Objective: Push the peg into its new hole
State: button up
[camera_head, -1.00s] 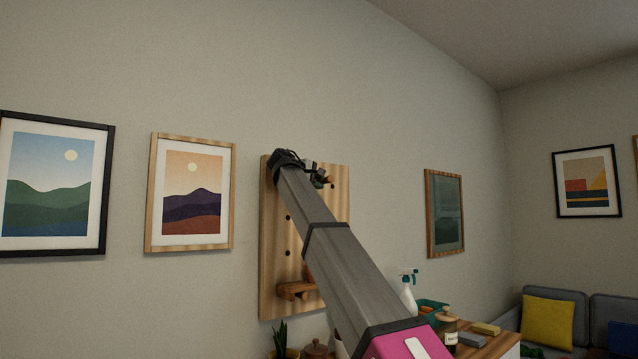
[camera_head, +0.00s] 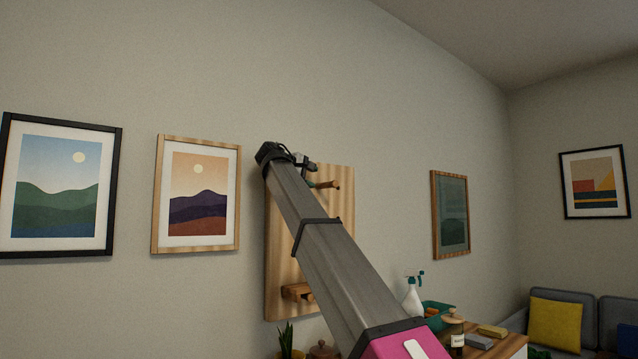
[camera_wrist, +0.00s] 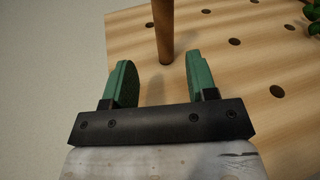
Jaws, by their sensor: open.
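The brown wooden peg (camera_head: 331,185) sticks out from the upper part of the wooden pegboard (camera_head: 338,235). In the wrist view the peg (camera_wrist: 163,30) rises from the board (camera_wrist: 215,65), and its lower end meets the board face. I cannot tell how deep it sits. My gripper (camera_wrist: 159,76) is open and empty, its two green fingers apart, with the peg ahead of the gap and not between the fingertips. In the head view my arm hides much of the board and most of the gripper.
Several dark empty holes (camera_wrist: 277,91) dot the board. A small wooden shelf (camera_head: 297,291) juts from its lower part. Green leaves (camera_wrist: 313,20) show at the wrist view's upper right. A spray bottle (camera_head: 412,296) and a teal bin (camera_head: 437,314) stand below right.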

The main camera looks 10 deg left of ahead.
jog(key=shift+v, duration=2.25)
